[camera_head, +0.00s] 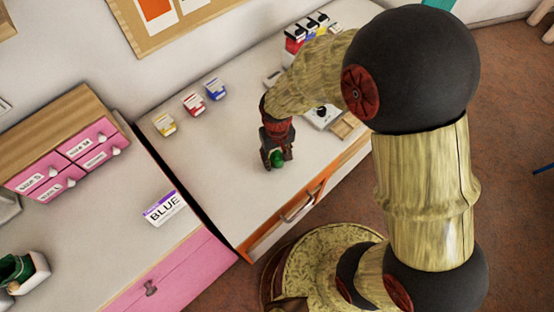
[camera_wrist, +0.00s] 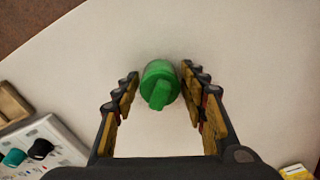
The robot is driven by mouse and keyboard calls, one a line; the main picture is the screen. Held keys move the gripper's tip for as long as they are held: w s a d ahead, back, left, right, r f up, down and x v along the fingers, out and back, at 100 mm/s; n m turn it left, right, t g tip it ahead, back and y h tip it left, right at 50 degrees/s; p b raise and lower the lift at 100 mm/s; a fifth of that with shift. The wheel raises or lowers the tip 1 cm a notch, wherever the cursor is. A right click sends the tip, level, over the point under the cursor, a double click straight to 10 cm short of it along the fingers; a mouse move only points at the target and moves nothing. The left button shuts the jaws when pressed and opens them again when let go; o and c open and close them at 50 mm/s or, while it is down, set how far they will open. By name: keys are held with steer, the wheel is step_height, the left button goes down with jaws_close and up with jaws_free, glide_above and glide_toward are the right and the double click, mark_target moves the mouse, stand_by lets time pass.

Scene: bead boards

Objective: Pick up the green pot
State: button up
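The green pot (camera_wrist: 157,87) stands on the light table top in the wrist view, a round green thing with a raised piece on top. My gripper (camera_wrist: 160,88) is open around it, with one finger on each side. The left finger seems to have a small gap to the pot; the right finger is very close, and I cannot tell if it touches. In the head view the green pot (camera_head: 277,159) shows between the fingers of my gripper (camera_head: 274,158), low at the table, partly hidden by them.
Small cartons, one yellow (camera_head: 165,125), one red (camera_head: 194,103) and one blue (camera_head: 215,88), stand behind on the table. A pink drawer box (camera_head: 70,170) and a BLUE sign (camera_head: 165,207) stand left. The table's front edge is close.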

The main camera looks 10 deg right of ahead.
steer(key=c, duration=1)
steer(key=shift+c, duration=0.2)
steer(key=shift+r, duration=0.15)
